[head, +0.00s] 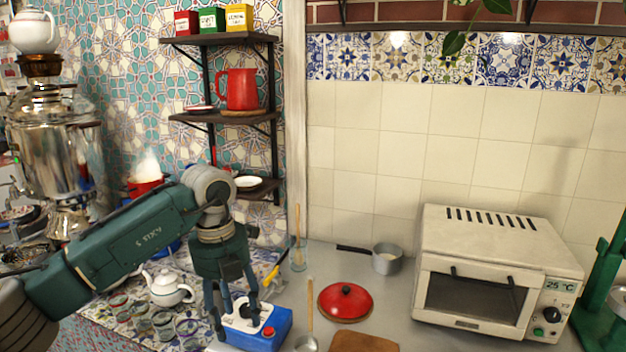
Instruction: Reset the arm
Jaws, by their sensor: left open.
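My left arm reaches in from the left. Its gripper (238,318) points down with the fingers apart, just over or at a blue box with a white top and a red button (271,332). I cannot tell whether the fingers touch the box. I see nothing held between them. My right gripper is not in view. A silver samovar (58,150) stands at the far left with a white teapot (34,32) on top. Another white teapot (167,288) stands on the patterned surface left of the gripper, near several small glasses (163,325).
A red lid (345,301), a wooden board (364,342) and a small saucepan (386,259) are on the grey counter. A white toaster oven (495,270) stands at the right. Wall shelves (222,117) with a red pitcher (238,90) rise behind my arm.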

